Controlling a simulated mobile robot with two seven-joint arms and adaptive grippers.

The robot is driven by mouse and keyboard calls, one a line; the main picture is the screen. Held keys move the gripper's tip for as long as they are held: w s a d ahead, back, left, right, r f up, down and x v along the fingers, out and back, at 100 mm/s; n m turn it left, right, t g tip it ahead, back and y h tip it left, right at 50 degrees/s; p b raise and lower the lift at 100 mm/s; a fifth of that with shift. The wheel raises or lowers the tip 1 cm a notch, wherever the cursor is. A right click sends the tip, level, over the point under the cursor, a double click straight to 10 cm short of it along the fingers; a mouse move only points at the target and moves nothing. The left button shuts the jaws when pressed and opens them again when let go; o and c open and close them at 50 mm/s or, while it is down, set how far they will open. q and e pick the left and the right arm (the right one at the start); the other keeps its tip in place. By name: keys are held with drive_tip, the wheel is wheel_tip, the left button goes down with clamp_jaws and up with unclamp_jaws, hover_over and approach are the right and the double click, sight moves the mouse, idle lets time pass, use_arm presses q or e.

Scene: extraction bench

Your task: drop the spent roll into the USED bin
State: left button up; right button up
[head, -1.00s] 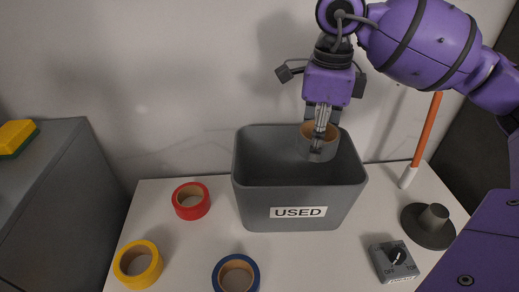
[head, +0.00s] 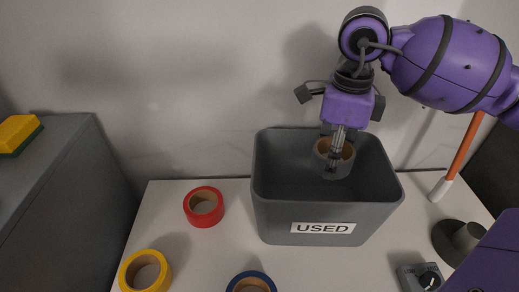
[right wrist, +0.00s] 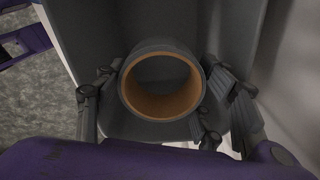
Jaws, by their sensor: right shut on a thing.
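The spent roll is a grey tape ring with a brown core (head: 342,166). It also shows in the right wrist view (right wrist: 162,50), ring opening towards the camera. My right gripper (head: 337,160) points down and is shut on the roll, a finger on either side of it. The grey USED bin (head: 275,222) stands on the table with a white label on its front. The roll hangs within the outline of the bin's mouth, near the back wall and clear of the floor. Its exact depth below the rim is hard to tell. My left gripper is not in view.
A red roll (head: 190,207), a yellow roll (head: 130,277) and a partly cut-off blue roll (head: 250,275) lie left and front of the bin. A control box (head: 408,278) and a dark round-based object (head: 450,240) stand at right. A sponge (head: 18,130) lies on a grey cabinet.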

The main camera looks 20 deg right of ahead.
drive_tip(key=o, duration=1.1)
drive_tip(key=shift+f, duration=0.1)
drive_tip(key=shift+r, duration=6)
